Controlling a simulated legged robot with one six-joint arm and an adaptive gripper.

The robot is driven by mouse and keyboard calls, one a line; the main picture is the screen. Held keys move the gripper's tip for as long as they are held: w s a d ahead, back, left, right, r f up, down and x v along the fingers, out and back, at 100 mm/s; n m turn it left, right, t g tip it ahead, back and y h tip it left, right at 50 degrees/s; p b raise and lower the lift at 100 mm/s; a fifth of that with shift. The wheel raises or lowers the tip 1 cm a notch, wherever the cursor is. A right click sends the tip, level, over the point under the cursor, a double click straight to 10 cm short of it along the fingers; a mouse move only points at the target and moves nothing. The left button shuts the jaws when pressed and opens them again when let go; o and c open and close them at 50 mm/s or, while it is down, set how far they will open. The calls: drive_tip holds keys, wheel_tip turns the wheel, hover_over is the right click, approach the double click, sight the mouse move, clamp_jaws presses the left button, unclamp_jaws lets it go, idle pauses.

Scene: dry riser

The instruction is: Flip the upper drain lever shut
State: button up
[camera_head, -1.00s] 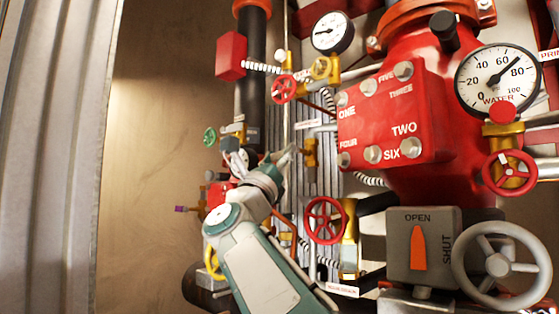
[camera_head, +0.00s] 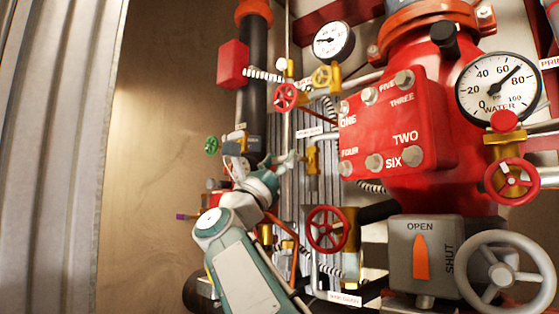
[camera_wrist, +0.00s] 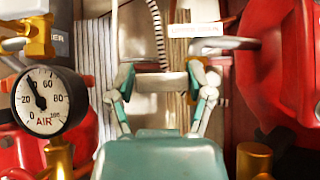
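A brass valve (camera_head: 313,158) hangs below a bent grey pipe, left of the red valve body, in the head view. It shows partly behind the right finger in the wrist view (camera_wrist: 193,72). A flat silver bar (camera_wrist: 160,82) runs across between my fingertips there. It looks like a lever handle on this valve, but I cannot tell for sure. My gripper (camera_head: 287,160) is just left of the brass valve. In the wrist view my gripper (camera_wrist: 162,78) has its fingers spread on either side of the bar. Contact cannot be told.
An air gauge (camera_wrist: 42,100) stands at left in the wrist view. A red handwheel (camera_head: 327,229) is below the brass valve. The red valve body (camera_head: 395,120), water gauge (camera_head: 497,87) and grey OPEN/SHUT box (camera_head: 424,254) fill the right. A bare wall (camera_head: 160,130) is left.

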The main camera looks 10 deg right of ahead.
drive_tip(key=shift+o, duration=0.9)
drive_tip(key=shift+w+f, duration=0.1)
drive_tip(key=shift+w, duration=0.1)
drive_tip(key=shift+s, duration=0.1)
drive_tip(key=shift+a+f, duration=0.1)
drive_tip(key=shift+a, duration=0.05)
drive_tip(key=v, duration=0.7)
drive_tip(key=shift+a+f, duration=0.1)
drive_tip(key=shift+f, duration=0.05)
